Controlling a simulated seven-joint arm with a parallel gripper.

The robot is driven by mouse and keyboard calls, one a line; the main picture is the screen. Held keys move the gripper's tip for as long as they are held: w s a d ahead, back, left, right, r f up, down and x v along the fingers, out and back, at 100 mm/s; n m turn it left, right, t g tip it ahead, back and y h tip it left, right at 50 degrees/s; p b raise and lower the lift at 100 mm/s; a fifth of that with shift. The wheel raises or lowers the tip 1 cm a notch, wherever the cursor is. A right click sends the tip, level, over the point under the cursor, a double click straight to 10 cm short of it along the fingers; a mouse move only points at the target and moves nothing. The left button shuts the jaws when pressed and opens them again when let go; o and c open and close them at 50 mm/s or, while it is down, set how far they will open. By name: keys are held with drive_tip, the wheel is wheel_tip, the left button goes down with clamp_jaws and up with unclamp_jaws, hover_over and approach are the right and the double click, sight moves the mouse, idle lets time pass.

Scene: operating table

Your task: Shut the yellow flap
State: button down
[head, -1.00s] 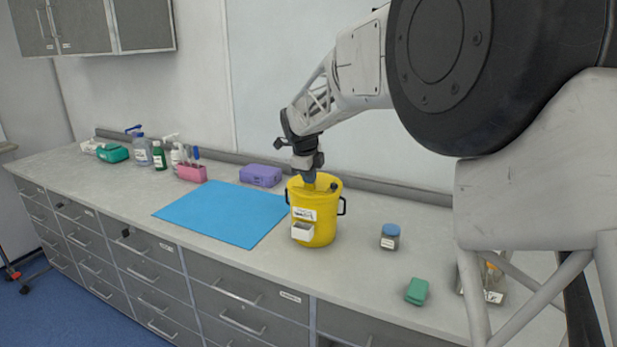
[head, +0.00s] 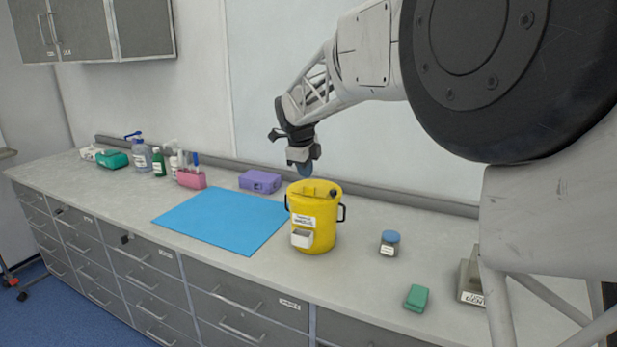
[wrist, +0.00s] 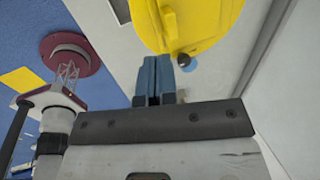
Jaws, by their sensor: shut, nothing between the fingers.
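The yellow bin (head: 314,232) stands upright on the counter, with black side handles and a small white box on its front. A yellow inner surface, apparently the flap (head: 312,190), shows just inside its rim; its exact angle is hard to tell. The wrist view shows the yellow top from above (wrist: 205,25), with a raised yellow tab and a dark round knob (wrist: 183,60) near the rim. My gripper (head: 304,172) is shut and empty, above the bin's back-left rim and apparently clear of it. Its blue fingers (wrist: 155,75) are together in the wrist view.
A blue mat (head: 222,218) lies left of the bin, with a purple box (head: 260,181) behind it. A blue-lidded jar (head: 390,243) and a green block (head: 417,297) stand to the right. A labelled container (head: 470,285) is farther right. The wall runs close behind.

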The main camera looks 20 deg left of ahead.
drive_tip(key=s+r, duration=0.4)
drive_tip(key=s, duration=0.2)
drive_tip(key=shift+s, duration=0.4)
drive_tip(key=s+d+n, duration=0.3)
drive_tip(key=d, duration=0.9)
drive_tip(key=s+d+r+n, duration=0.1)
drive_tip(key=s+d+n, duration=0.2)
drive_tip(key=d, duration=0.9)
drive_tip(key=s+d+n, duration=0.2)
drive_tip(key=s+d, duration=0.2)
drive_tip(key=d, duration=0.8)
drive_tip(key=s+d+f+n, duration=0.5)
drive_tip(key=s+d, duration=0.5)
drive_tip(key=s, duration=0.2)
drive_tip(key=s+d+f+n, duration=0.4)
drive_tip(key=s+d+f, duration=0.2)
drive_tip(key=s+d, duration=0.4)
drive_tip(key=s, duration=0.2)
drive_tip(key=shift+s+d+n, duration=0.3)
drive_tip(key=shift+d+n, duration=0.1)
